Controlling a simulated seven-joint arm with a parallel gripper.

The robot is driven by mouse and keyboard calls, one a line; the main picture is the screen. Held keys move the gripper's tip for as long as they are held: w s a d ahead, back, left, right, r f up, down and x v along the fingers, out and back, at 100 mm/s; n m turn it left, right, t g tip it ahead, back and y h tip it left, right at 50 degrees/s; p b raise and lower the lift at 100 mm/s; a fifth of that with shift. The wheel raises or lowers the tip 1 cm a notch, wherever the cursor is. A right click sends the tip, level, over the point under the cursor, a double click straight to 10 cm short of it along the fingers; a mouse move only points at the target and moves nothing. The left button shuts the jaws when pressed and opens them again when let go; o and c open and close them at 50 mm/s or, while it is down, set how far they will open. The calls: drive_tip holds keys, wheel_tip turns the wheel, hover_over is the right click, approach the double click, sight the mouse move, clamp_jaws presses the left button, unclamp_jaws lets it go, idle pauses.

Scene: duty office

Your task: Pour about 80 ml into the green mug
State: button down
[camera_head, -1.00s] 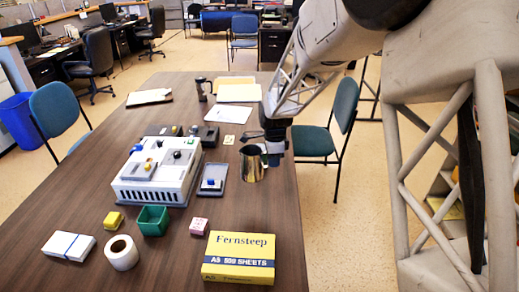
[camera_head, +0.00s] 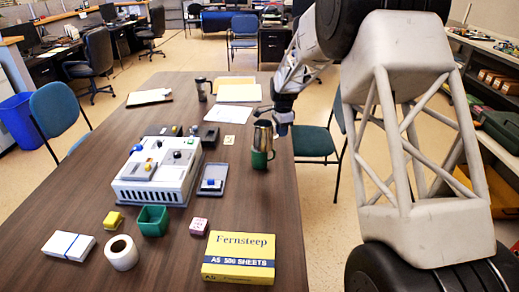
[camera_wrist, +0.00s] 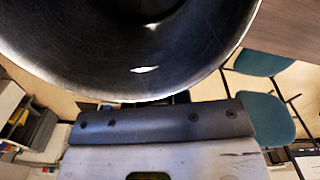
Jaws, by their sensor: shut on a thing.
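The green mug (camera_head: 259,161) stands on the table near its right edge. My gripper (camera_head: 281,127) is shut on a shiny metal jug (camera_head: 262,137). In the head view the jug looks nearly upright, right at the mug's top edge and partly hiding its opening. I cannot tell whether it is directly over the mug or just behind it. In the wrist view the jug's wide dark mouth (camera_wrist: 130,50) fills the upper part, with a small bright glint inside. The liquid level in the jug and the mug's inside cannot be made out.
A white machine (camera_head: 157,170) and a small grey tray (camera_head: 212,179) stand left of the mug. Papers (camera_head: 229,113) lie behind.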

drive_tip(key=w+d+n, duration=0.1)
drive_tip(key=w+d, duration=0.2)
drive_tip(key=w, duration=0.3)
drive_tip(key=w+d+f+n, duration=0.1)
drive_tip(key=w+d, duration=0.2)
drive_tip(key=w, duration=0.4)
drive_tip(key=w+d+n, duration=0.1)
drive_tip(key=w+d, duration=0.1)
drive_tip(key=w, duration=0.4)
wheel_tip(320, 180, down, 14)
drive_tip(key=shift+d, duration=0.15)
drive_tip(key=shift+s+r, duration=0.15)
drive_tip(key=shift+r, duration=0.05)
drive_tip(key=s+a+r+t+h, duration=0.5)
drive_tip(key=a+r+t+h, duration=0.2)
drive_tip(key=r, duration=0.5)
drive_tip(key=shift+s+a+h, duration=0.15)
drive_tip(key=shift+h, duration=1.15)
drive_tip(key=shift+s+a+t, duration=0.15)
drive_tip(key=shift+t, duration=0.15)
drive_tip(key=shift+s+a+r+t+h, duration=0.2)
drive_tip(key=shift+a+r+t+h, duration=0.1)
drive_tip(key=shift+r+h, duration=0.25)
drive_tip(key=shift+s+a+r+t+h, duration=0.3)
drive_tip(key=shift+s+a+h, duration=0.2)
drive_tip(key=shift+a, duration=0.15)
drive_tip(key=shift+s+a+r+t+h, duration=0.35)
drive_tip(key=shift+s+a, duration=0.1)
drive_tip(key=shift+a, duration=0.15)
